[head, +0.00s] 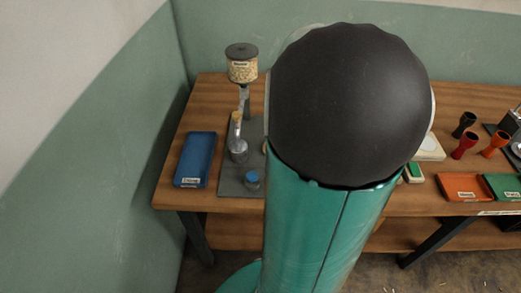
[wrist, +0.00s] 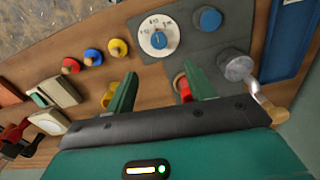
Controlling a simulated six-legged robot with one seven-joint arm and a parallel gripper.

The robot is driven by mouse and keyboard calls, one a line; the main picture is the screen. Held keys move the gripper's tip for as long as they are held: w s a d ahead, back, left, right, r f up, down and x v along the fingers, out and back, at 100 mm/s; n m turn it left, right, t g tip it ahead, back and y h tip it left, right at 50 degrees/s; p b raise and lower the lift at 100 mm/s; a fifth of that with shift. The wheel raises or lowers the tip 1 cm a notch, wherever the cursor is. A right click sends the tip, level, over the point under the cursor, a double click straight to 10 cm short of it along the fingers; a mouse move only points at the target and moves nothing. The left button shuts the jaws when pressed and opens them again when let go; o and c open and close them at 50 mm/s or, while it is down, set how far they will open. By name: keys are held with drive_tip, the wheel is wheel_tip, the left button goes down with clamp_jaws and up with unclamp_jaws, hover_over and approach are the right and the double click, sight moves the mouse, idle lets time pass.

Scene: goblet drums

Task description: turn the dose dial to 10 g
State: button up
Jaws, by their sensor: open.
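The dose dial (wrist: 158,38) is a round white disc with dark marks and a blue knob in its middle. It shows at the top middle of the wrist view, on a grey plate (wrist: 187,43). Its numbers and the mark it points at are too small to read surely. My gripper (wrist: 159,76) is open and empty, its two green fingers apart. The fingertips appear below the dial in the wrist view, not touching it. In the head view my arm hides the dial and my gripper.
A blue button (wrist: 208,19) and a metal cup with a handle (wrist: 237,66) stand beside the dial. A red part (wrist: 182,88) shows near the right finger. Several coloured knobs (wrist: 93,56) lie left. A hopper (head: 242,65) and a blue tray (head: 195,160) stand on the table.

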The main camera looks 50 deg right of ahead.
wheel_tip(320, 180, down, 14)
drive_tip(key=shift+s+r, duration=0.1)
idle(0.5)
drive_tip(key=c, duration=1)
